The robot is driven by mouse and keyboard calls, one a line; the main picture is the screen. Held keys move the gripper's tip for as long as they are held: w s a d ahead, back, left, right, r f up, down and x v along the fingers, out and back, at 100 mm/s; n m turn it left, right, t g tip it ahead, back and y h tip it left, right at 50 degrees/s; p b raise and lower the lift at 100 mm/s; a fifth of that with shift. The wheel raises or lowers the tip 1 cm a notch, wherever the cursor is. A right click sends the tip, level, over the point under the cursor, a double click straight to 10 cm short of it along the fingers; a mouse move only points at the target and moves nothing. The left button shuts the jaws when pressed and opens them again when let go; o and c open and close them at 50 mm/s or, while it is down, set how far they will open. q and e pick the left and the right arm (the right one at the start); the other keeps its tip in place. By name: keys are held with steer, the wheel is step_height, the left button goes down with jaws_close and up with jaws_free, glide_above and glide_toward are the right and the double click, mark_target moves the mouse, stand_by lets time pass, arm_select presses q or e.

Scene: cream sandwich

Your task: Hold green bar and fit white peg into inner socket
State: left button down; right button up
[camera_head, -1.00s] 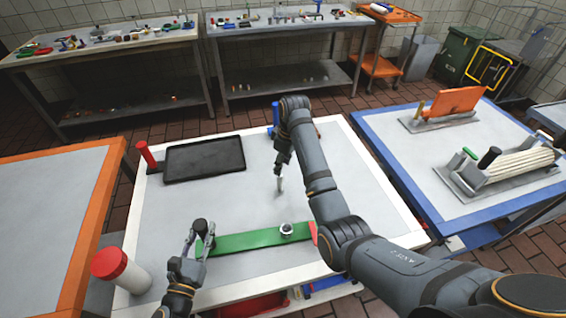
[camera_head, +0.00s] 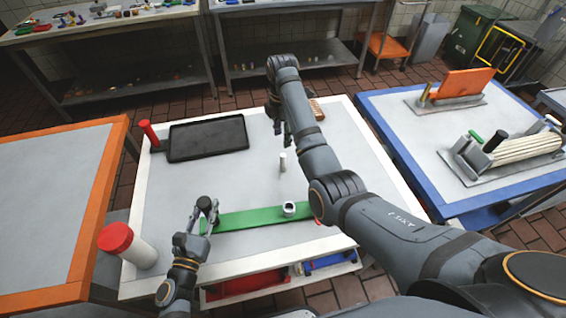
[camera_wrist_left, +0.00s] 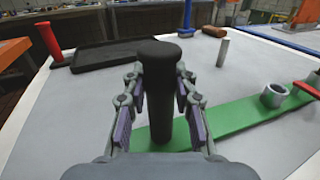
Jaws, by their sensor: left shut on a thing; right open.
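The green bar (camera_head: 250,218) lies on the white-edged table. A black post (camera_wrist_left: 160,95) stands at its left end. My left gripper (camera_head: 204,214) is shut on this post, one finger on each side. A pale ring-shaped socket (camera_head: 289,208) sits on the bar toward its right end; it also shows in the left wrist view (camera_wrist_left: 274,95). The white peg (camera_head: 283,162) stands upright on the table behind the bar, apart from it; it also shows in the left wrist view (camera_wrist_left: 223,52). My right gripper (camera_head: 281,126) is open above and behind the peg, partly hidden by its arm.
A black tray (camera_head: 208,138) and a red-topped post (camera_head: 149,133) are at the back left. A white cylinder with a red cap (camera_head: 127,244) stands at the front left. My right arm crosses over the table's right side. The middle of the table is clear.

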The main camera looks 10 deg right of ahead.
mark_target(283, 155)
step_height(283, 155, down, 12)
steer(key=shift+s+r, duration=0.1)
steer(key=shift+s, duration=0.05)
jaws_close()
stand_by(0.6)
